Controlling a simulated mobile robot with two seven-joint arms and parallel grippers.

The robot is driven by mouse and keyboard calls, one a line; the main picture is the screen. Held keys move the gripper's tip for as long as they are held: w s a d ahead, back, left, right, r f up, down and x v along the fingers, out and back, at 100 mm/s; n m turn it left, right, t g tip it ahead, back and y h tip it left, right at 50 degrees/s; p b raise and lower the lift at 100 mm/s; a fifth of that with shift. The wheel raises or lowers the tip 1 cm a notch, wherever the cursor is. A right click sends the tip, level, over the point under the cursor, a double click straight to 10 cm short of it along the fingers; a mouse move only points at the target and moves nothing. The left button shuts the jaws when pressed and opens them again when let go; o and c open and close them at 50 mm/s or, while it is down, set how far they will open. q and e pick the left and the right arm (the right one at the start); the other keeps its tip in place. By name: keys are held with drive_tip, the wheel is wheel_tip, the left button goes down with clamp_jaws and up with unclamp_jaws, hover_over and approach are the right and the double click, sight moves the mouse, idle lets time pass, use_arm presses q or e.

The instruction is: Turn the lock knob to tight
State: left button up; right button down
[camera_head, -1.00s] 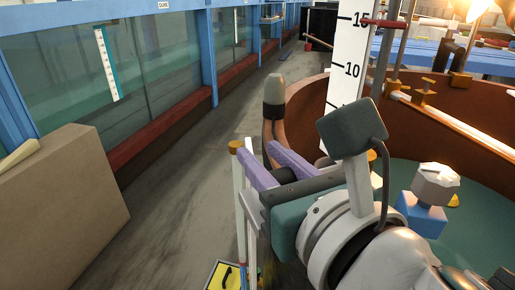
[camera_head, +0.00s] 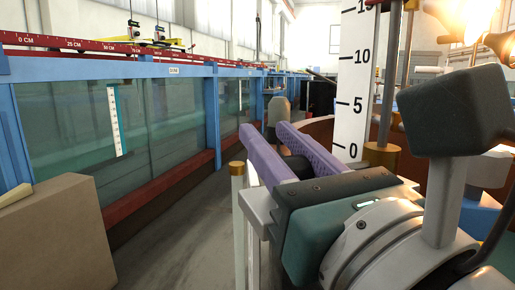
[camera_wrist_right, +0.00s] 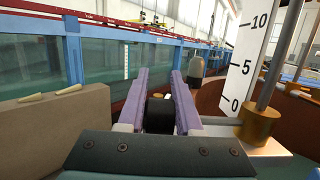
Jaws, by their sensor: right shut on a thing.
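My right gripper (camera_head: 284,150) has two purple fingers that reach forward in the head view. They are closed on a short black knob (camera_wrist_right: 159,114), seen between them low near the palm in the right wrist view. Only a dark part of the knob (camera_head: 297,167) shows between the fingers in the head view; the rest is hidden by fingers and palm. No mark for tight is readable. A white scale with black numbers (camera_head: 353,80) stands right of the fingers, beside a rod in a brass collar (camera_head: 382,156). My left gripper is not seen.
A blue-framed glass flume (camera_head: 70,130) with a red ruled rail (camera_head: 90,44) runs along the left. A tan block (camera_head: 58,240) stands at front left. A brown round-walled tank (camera_wrist_right: 209,100) lies to the right. Open floor (camera_head: 175,240) lies between.

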sight(298, 172)
drive_tip(key=c, duration=0.6)
unclamp_jaws()
drive_tip(key=b+v, duration=0.3)
drive_tip(key=v, duration=0.6)
drive_tip(key=shift+f, duration=0.2)
drive_tip(key=shift+s+d+r, duration=0.1)
drive_tip(key=shift+s+d, duration=0.05)
drive_tip(key=shift+s, duration=0.3)
drive_tip(key=shift+o, duration=0.2)
